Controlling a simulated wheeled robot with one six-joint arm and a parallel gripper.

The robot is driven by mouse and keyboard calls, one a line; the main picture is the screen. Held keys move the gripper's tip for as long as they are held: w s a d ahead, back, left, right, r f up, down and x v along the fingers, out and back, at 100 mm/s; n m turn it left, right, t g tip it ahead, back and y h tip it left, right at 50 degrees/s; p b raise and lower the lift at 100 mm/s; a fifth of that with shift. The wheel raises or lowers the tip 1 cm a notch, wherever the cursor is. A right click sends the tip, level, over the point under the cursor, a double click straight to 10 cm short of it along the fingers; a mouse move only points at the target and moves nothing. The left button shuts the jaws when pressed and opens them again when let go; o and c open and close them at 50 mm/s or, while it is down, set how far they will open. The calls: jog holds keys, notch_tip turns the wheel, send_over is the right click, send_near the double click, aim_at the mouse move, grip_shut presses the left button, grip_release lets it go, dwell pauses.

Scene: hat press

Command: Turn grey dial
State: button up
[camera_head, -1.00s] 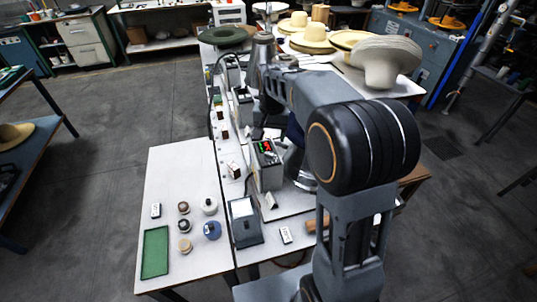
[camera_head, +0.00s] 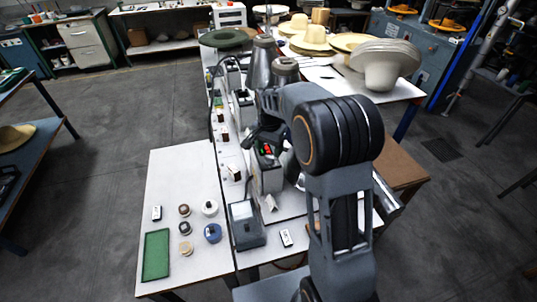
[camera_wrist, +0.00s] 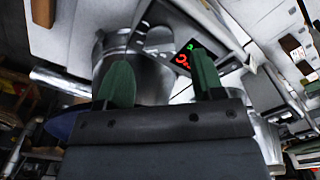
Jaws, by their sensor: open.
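A light control box (camera_head: 268,178) with a red and green lit display (camera_head: 267,150) stands on the bench in the head view. The display also shows close up in the wrist view (camera_wrist: 187,58), beside my right finger. My gripper (camera_wrist: 158,57) is open, with two green fingers spread apart and nothing held between them. A rounded grey shape (camera_wrist: 160,36) shows beyond the gap between the fingers; I cannot tell for sure that it is the grey dial. In the head view my gripper is at the top of the box and partly covers it. I see no contact.
Shiny metal cylinders (camera_head: 262,62) stand behind the box, and metal parts fill the wrist view's left side. A grey device (camera_head: 246,226) stands in front of the box. A white table (camera_head: 165,180) at left holds small round pots and a green tray (camera_head: 156,256).

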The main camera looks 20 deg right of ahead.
aim_at(269, 157)
jog(key=shift+f, duration=1.95)
jog(key=shift+c, duration=0.3)
